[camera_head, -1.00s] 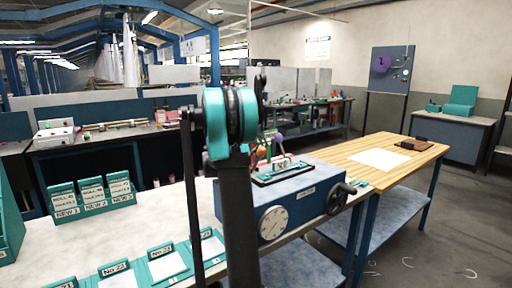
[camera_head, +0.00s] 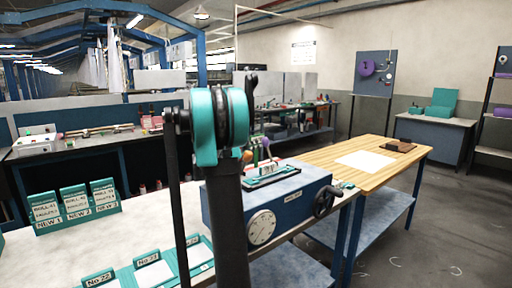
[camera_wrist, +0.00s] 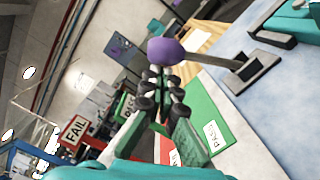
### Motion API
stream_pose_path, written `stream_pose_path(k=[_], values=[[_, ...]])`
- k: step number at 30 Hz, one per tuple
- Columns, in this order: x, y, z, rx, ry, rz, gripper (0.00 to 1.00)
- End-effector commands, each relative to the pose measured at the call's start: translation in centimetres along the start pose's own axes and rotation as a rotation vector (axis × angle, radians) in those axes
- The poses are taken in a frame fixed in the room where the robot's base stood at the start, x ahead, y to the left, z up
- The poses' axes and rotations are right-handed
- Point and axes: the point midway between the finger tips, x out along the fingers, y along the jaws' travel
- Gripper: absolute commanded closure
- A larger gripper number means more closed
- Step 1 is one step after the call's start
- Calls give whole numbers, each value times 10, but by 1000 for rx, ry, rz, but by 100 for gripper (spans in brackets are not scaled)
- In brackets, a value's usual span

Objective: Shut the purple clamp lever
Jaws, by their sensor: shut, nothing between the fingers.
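The purple clamp lever shows in the wrist view as a round purple knob (camera_wrist: 166,51) on a grey arm, which runs right to a dark bracket (camera_wrist: 250,72) on a blue-grey surface. The lever stands out from that surface. My gripper (camera_wrist: 161,76) is shut and empty, its fingertips just below the knob in the picture; I cannot tell whether they touch it. In the head view the knob is a small purple spot (camera_head: 265,142) above the blue machine (camera_head: 285,203), just right of my arm. My arm hides the fingers there.
A teal tray (camera_head: 272,177) lies on top of the machine, and a black handwheel (camera_head: 325,201) sticks out at its right. Teal label stands (camera_head: 75,206) are on the pale bench at left. A wooden table (camera_head: 330,155) stands behind at right. FAIL (camera_wrist: 75,132) and PASS signs show in the wrist view.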

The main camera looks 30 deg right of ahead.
Motion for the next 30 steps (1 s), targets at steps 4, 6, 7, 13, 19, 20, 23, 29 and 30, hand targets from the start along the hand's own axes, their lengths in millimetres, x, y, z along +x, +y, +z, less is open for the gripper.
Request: stream_pose_path(k=[4,6,7,13,19,20,23,29,30], values=[[0,1,3,19,-2,-1,100],[0,1,4,32,-2,-2,100],[0,1,5,39,-2,-2,100],[1,3,14,118,-2,-6,100],[2,4,31,270,-3,-13,100],[2,4,34,297,-3,-15,100],[2,4,43,364,-3,-17,100],[3,1,59,358,-3,-17,100],[3,0,62,358,-3,-17,100]])
